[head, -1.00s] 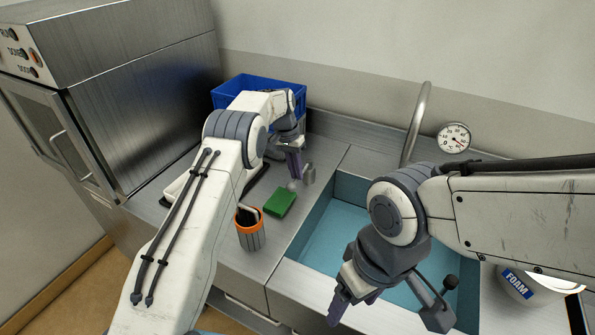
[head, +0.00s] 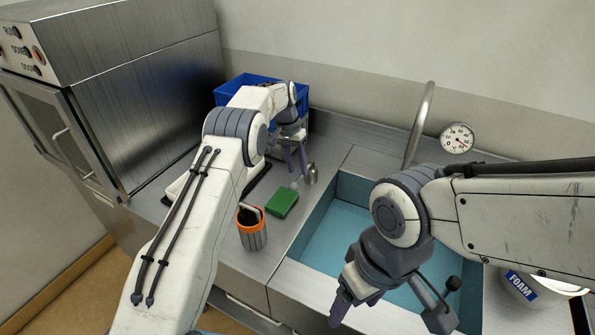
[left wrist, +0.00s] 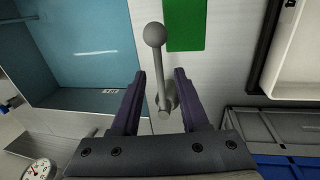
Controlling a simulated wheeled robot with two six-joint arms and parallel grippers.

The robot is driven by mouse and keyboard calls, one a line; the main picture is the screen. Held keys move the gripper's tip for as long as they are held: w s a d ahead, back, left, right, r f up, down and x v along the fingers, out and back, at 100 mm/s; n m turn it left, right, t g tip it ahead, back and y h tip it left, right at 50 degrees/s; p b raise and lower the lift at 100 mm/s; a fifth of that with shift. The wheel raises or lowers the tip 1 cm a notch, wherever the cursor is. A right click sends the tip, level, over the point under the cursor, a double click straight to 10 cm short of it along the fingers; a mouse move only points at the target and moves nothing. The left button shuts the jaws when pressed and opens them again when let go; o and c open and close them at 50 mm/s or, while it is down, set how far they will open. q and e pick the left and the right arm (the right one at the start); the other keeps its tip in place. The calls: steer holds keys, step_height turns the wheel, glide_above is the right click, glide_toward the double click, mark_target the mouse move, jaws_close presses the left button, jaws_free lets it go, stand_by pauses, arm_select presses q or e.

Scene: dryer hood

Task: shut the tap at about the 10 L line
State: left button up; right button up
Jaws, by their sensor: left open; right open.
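The grey tap lever with a ball end (left wrist: 155,36) stands between the spread fingers of my left gripper (left wrist: 160,82) in the left wrist view; I see no clear contact. In the head view, my open left gripper (head: 297,172) is at the tap's metal base (head: 312,173), left of the sink. The curved spout (head: 420,120) rises behind the sink. Blue-green water or lining (head: 335,225) shows in the sink. A small pale mark (left wrist: 110,91) is on its wall, too small to read. My right gripper (head: 345,298) is open and empty over the sink's front edge.
A green sponge (head: 282,204) and an orange-rimmed cup (head: 252,232) are on the counter left of the sink. A blue crate (head: 240,88) is behind. A round dial (head: 457,138) is on the wall. A FOAM container (head: 525,287) stands at the right.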

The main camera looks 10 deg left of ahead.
arm_select(q)
step_height(320, 180, up, 9)
steer(key=a, duration=0.1)
steer(key=shift+w+a+f, duration=0.15)
steer(key=shift+w+a, duration=0.15)
steer(key=shift+a, duration=0.05)
steer(key=s+d+r+m, duration=0.1)
steer(key=s+d+r, duration=0.3)
steer(key=s+d, duration=0.4)
steer(key=s+d+r+m, duration=0.1)
steer(key=s+d+r, duration=0.4)
steer(key=s, duration=0.6)
steer(key=s+a+f, duration=0.2)
steer(key=s+f, duration=0.1)
steer(key=s, duration=1)
steer(key=s+a+f+m+y, duration=0.1)
steer(key=s+a+f, duration=0.1)
steer(key=s, duration=1.1)
steer(key=shift+a+f+t, duration=0.4)
steer(key=shift+a, duration=0.15)
steer(key=shift+s, duration=0.1)
